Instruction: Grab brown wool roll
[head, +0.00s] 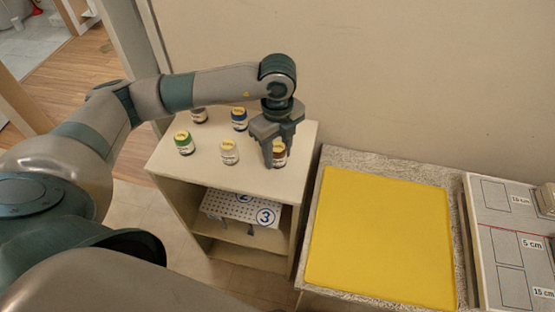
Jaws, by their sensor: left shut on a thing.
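The brown wool roll (279,157) stands on top of the small beige shelf unit (215,181), near its right side. My left gripper (278,155) reaches down over it from above, shut on it, with its fingers hiding part of the roll. The roll looks upright; I cannot tell whether it touches the shelf top. My right gripper is not in view.
Other rolls stand close by: a green one (184,143), a cream one (229,152), a blue one (239,119) and a greyish one (199,115). A yellow towel (380,240) lies on a table to the right. A wall rises behind the shelf.

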